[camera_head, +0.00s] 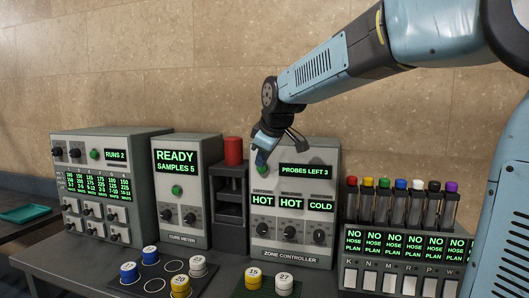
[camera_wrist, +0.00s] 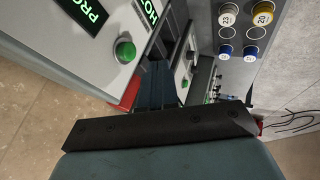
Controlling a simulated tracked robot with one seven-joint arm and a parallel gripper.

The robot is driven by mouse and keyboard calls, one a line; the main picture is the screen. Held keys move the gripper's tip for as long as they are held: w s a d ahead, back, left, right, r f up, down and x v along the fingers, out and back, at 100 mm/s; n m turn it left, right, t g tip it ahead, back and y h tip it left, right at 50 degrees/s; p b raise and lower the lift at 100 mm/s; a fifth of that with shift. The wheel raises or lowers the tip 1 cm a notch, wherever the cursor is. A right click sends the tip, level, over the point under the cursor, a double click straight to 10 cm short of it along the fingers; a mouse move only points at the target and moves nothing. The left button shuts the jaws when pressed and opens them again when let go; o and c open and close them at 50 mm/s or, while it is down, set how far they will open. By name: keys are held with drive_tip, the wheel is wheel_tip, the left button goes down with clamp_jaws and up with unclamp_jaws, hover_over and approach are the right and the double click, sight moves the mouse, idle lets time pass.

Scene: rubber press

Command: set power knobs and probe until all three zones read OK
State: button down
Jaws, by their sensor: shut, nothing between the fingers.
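The zone controller (camera_head: 291,255) stands on the bench. Its upper display (camera_head: 306,171) reads PROBES LEFT 3. The three zone displays read HOT (camera_head: 262,201), HOT (camera_head: 291,204) and COLD (camera_head: 321,206). Three power knobs (camera_head: 291,232) sit in a row below them. My gripper (camera_head: 261,161) is shut and empty, pointing down at the controller's upper left, left of the probes display. In the wrist view, a green button (camera_wrist: 124,51) shows on a panel beside parts of the PROBES and HOT displays.
The cure meter (camera_head: 180,215) reads READY, SAMPLES 5. A dark rack with a red cylinder (camera_head: 233,151) stands between it and the controller. The left console (camera_head: 110,190) reads RUNS 2. Numbered capped pots (camera_head: 254,279) stand in front. Vials (camera_head: 400,205) stand right above NO HOSE PLAN displays.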

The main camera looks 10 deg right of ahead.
sight(258, 169)
drive_tip(key=w+f, duration=0.4)
drive_tip(key=w, duration=0.2)
drive_tip(key=shift+w+d, duration=0.3)
drive_tip(key=shift+w, duration=0.05)
